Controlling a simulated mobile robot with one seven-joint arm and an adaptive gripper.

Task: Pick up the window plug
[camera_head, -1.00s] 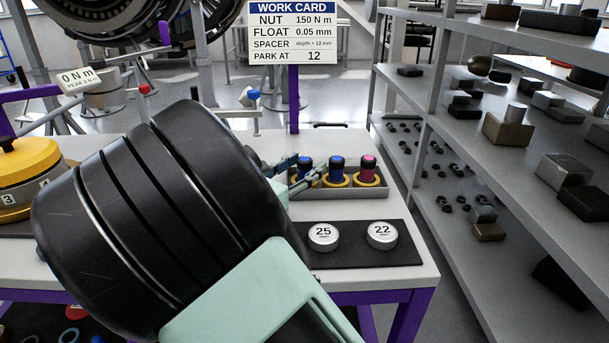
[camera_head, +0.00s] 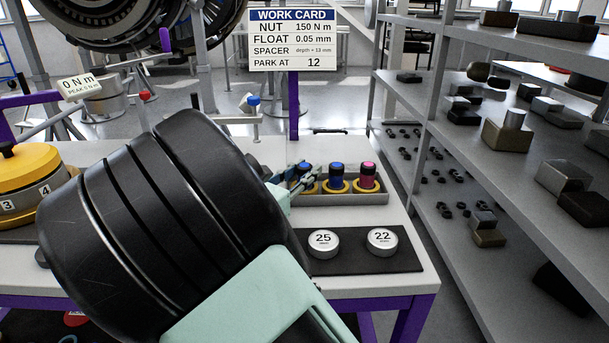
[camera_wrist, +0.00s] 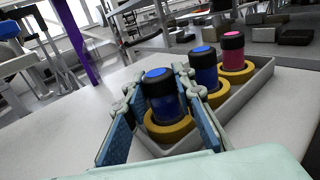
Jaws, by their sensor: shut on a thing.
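Three dark cylindrical plugs with coloured tops stand in a row in a grey tray (camera_head: 352,198). Which one is the window plug is not marked. The left one is a blue-topped plug (camera_wrist: 162,95) with a yellow ring (camera_wrist: 170,129) round its base; it is partly hidden in the head view (camera_head: 304,170). My gripper (camera_wrist: 158,82) is shut on this plug, one finger on each side, and the plug stands upright. A middle blue plug (camera_head: 336,172) and a pink-topped plug (camera_head: 368,172) stand to the right. My gripper (camera_head: 293,172) is small in the head view.
A black mat (camera_head: 347,262) in front of the tray holds two silver discs marked 25 (camera_head: 323,242) and 22 (camera_head: 382,241). A yellow numbered dial (camera_head: 25,180) is at left. The work card (camera_head: 293,40) stands behind. Shelves (camera_head: 500,130) line the right side.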

